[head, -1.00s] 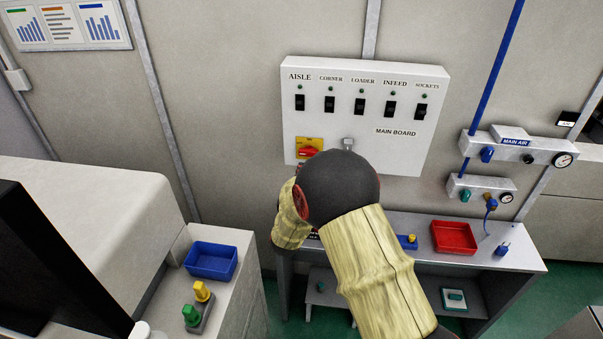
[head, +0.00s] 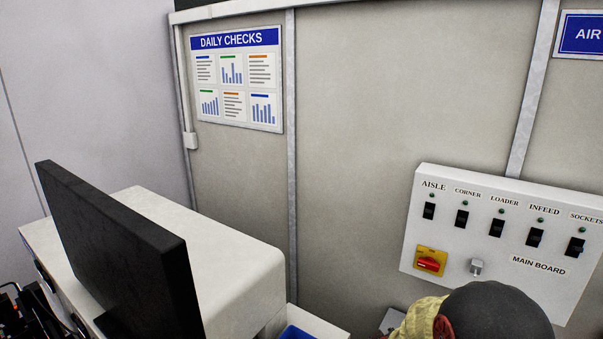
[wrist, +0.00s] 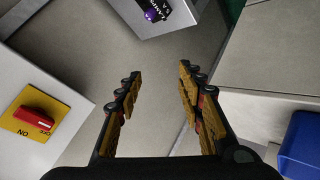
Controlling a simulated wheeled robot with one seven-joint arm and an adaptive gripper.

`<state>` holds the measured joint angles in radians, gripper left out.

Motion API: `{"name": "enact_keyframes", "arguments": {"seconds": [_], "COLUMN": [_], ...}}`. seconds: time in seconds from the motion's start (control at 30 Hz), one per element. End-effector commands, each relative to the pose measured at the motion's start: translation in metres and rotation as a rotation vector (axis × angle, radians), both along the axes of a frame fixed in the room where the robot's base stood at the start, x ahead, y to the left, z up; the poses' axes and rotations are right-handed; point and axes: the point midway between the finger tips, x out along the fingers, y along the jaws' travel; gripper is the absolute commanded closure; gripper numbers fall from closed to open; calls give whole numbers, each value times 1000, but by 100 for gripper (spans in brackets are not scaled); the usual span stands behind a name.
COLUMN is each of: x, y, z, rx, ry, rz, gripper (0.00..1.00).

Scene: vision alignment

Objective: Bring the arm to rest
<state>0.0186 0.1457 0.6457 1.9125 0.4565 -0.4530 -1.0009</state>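My gripper (wrist: 158,95) shows in the wrist view with its two padded fingers spread apart and nothing between them. In the head view only part of my arm shows at the bottom right, below the main board (head: 500,245); my gripper is out of that view. In the wrist view the main board's yellow plate with a red rotary switch (wrist: 35,118) is at the left, apart from the fingers. Its ON and OFF lettering appears upside down.
A dark monitor (head: 120,250) stands by a pale cabinet (head: 215,265) at left. A blue tray (head: 298,333) also shows in the wrist view (wrist: 302,145). A grey box with a purple knob (wrist: 152,14) is ahead of the fingers. A Daily Checks poster (head: 237,80) hangs on the wall.

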Motion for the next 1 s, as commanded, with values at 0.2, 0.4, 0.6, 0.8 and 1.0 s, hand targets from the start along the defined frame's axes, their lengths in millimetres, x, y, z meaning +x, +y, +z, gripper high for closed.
{"name": "enact_keyframes", "arguments": {"seconds": [0.2,0.4,0.6,0.8,1.0], "x": [-78,-178,-279,-347,-362], "y": [53,78,77,66,62], "z": [12,52,96,129,161], "rx": [336,500,531,497,503], "ry": [234,445,556,519,353], "rz": [-96,-238,-375,-399,-346], "gripper": [62,62,62,62,62]}}
